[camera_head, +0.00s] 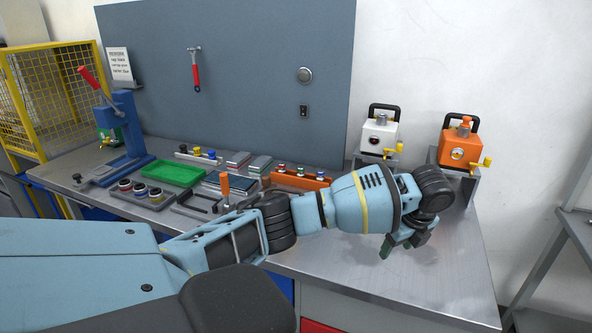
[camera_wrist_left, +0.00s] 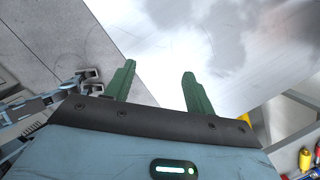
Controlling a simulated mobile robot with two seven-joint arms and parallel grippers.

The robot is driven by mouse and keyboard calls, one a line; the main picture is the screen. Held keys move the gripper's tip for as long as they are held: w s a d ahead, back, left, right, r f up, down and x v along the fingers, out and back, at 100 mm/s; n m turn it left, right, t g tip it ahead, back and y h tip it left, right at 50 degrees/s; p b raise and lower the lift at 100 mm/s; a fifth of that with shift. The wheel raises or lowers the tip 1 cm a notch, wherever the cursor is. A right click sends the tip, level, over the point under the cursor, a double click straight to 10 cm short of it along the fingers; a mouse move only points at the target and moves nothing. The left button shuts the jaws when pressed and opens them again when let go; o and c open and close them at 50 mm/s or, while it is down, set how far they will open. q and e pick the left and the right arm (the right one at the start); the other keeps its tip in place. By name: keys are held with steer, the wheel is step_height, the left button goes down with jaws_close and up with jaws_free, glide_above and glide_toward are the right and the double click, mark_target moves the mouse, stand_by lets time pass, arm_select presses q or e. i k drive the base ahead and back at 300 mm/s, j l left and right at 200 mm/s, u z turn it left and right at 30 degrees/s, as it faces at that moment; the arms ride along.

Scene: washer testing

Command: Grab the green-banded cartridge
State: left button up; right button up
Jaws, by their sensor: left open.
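My left gripper (camera_head: 401,242) hangs over the bare right part of the metal bench, pointing down. In the left wrist view its two green fingers (camera_wrist_left: 159,72) are apart with nothing between them. An orange rack (camera_head: 318,183) with several small capped cartridges (camera_head: 299,170) stands on the bench, left of and behind the gripper, partly hidden by my forearm. The bands are too small to tell which cartridge is green-banded.
A white pump-like unit (camera_head: 379,135) and an orange one (camera_head: 459,147) stand at the back right. A green tray (camera_head: 173,173), a blue press (camera_head: 128,125) and a white rack (camera_head: 184,154) are at the left. The bench's front right (camera_head: 440,285) is clear.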

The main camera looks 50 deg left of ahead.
mark_target(301, 169)
steer(key=i+j, duration=0.1)
steer(key=j, duration=0.5)
steer(key=i+j, duration=0.1)
steer(key=j, duration=1.1)
steer(key=i+j, duration=0.15)
steer(key=j, duration=0.45)
